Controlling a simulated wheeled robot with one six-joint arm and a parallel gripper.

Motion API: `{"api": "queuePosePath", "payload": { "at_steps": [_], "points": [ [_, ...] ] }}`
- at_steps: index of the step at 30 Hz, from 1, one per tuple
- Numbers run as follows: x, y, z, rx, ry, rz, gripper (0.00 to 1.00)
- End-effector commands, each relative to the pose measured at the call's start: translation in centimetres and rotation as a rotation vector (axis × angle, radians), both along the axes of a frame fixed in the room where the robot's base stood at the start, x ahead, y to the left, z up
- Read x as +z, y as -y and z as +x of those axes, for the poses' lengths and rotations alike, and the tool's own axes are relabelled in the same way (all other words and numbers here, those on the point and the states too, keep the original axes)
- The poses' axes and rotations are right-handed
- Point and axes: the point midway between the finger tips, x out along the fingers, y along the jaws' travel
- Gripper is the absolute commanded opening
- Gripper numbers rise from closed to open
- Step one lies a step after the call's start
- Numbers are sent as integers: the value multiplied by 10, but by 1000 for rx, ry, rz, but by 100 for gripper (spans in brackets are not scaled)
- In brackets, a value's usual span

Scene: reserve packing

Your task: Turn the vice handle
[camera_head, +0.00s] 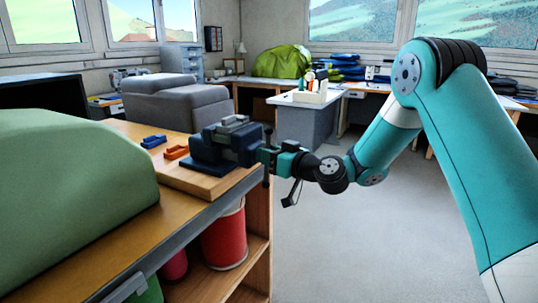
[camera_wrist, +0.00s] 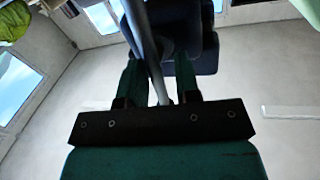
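The vice (camera_head: 228,142), dark blue-grey, is mounted on a wooden board at the right end of the workbench. Its handle, a slim bar (camera_head: 267,168), hangs at the vice's right side, tilted little from upright. My gripper (camera_head: 272,155) is at the handle, reaching in from the right. In the wrist view, the grey handle bar (camera_wrist: 143,38) runs down between the two green fingers of my gripper (camera_wrist: 158,75). The fingers look apart, with space beside the bar. The dark vice body (camera_wrist: 180,20) is behind them.
An orange block (camera_head: 176,152) and a blue block (camera_head: 153,141) lie left of the vice. A large green rounded shape (camera_head: 70,190) fills the bench's near left. A red drum (camera_head: 225,240) stands on the shelf below. The floor (camera_head: 350,240) to the right is clear.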

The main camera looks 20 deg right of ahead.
Motion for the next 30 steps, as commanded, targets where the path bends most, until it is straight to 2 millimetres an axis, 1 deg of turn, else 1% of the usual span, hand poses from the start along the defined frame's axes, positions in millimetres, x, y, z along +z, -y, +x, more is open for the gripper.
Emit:
{"api": "queuePosePath", "payload": {
  "at_steps": [8,14,21,30],
  "points": [
    [-2,0,0,0,14,-14,0],
    [-8,-1,-1,1,71,-68,0],
    [-14,-3,-3,-2,201,-193,0],
    [-15,-5,-6,-2,383,-376,0]
  ]
}}
